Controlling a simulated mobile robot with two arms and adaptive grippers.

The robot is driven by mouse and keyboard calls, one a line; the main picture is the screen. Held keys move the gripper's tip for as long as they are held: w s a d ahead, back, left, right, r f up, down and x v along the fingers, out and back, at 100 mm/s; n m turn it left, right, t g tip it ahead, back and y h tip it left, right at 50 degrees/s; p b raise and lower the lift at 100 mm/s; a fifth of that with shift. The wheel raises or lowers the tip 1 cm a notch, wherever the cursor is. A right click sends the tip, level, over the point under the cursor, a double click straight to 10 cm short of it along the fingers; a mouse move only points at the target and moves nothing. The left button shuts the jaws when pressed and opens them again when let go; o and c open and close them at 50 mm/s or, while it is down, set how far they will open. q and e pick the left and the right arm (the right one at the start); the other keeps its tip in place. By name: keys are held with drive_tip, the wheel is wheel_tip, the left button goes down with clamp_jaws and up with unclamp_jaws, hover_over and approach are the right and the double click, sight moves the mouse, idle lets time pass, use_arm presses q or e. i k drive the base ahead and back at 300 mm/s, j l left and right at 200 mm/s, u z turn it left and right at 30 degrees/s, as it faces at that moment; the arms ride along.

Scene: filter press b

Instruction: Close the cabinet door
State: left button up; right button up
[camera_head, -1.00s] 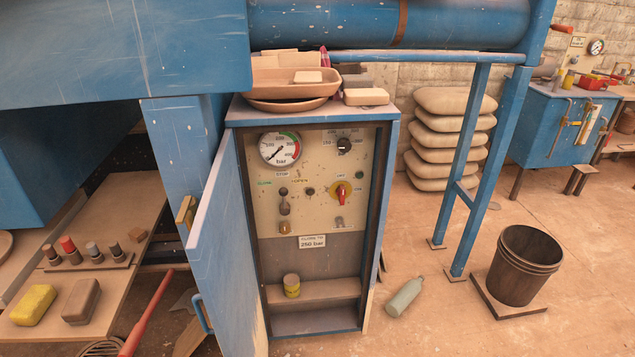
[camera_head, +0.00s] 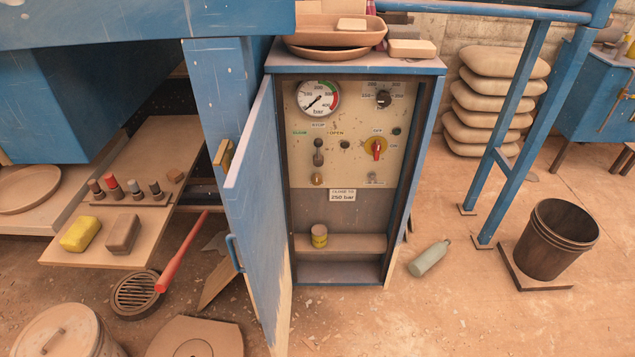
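The blue cabinet (camera_head: 436,88) stands in the middle of the head view with its front open. Its blue door (camera_head: 257,200) is hinged on the left side and stands wide open, swung out toward me. A blue handle (camera_head: 234,253) is on the door's left-facing side. Inside are a gauge (camera_head: 318,98), a red and yellow switch (camera_head: 376,148) and several knobs on a cream panel. Neither of my grippers is in view.
A wooden shelf (camera_head: 136,240) with a yellow block and brown block is left of the door. A red-handled tool (camera_head: 182,252) leans below it. A bottle (camera_head: 430,258) and a dark bucket (camera_head: 556,240) are on the floor at right. A lidded drum (camera_head: 68,335) is at lower left.

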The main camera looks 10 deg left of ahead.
sight(253, 188)
drive_tip(key=j+z, duration=0.3)
drive_tip(key=j, duration=1.2)
